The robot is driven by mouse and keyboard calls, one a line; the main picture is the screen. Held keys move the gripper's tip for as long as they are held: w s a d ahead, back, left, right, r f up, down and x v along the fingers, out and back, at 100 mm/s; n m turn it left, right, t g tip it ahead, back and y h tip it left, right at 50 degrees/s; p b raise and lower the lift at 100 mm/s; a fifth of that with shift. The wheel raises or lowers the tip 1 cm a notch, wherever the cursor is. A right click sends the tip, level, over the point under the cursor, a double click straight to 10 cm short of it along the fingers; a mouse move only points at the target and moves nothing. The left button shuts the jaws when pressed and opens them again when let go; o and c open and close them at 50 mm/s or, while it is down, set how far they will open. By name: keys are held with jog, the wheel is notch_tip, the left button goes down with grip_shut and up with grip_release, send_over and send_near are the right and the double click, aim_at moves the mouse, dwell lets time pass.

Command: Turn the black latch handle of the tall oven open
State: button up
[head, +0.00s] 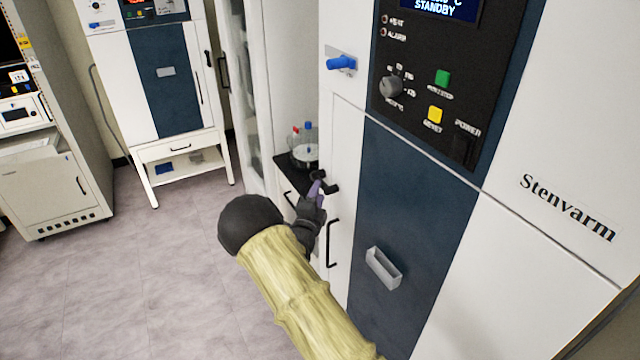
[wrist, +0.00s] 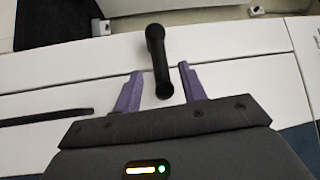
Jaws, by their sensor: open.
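The tall oven (head: 345,120) is white with a dark blue front panel and stands on the right in the head view. Its black latch handle (head: 331,187) sticks out at the left edge of the front. In the wrist view the latch handle (wrist: 158,60) is a short black bar whose near end lies between the two purple fingers. My gripper (head: 317,187) is at the latch handle, and in the wrist view my gripper (wrist: 160,72) is open around it. Gaps show on both sides of the bar, so contact is not visible. The gripper partly hides the latch in the head view.
A long black bar handle (head: 332,243) sits below the latch. A dark shelf (head: 284,163) with bottles is just behind. A blue knob (head: 341,63) and control panel are above, and a grey holder (head: 383,268) juts from the blue panel. Floor at left is clear.

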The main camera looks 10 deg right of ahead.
aim_at(324, 182)
jog(key=shift+p+x, duration=0.35)
jog(key=shift+x, duration=1.25)
jog(key=shift+c, duration=0.3)
grip_shut()
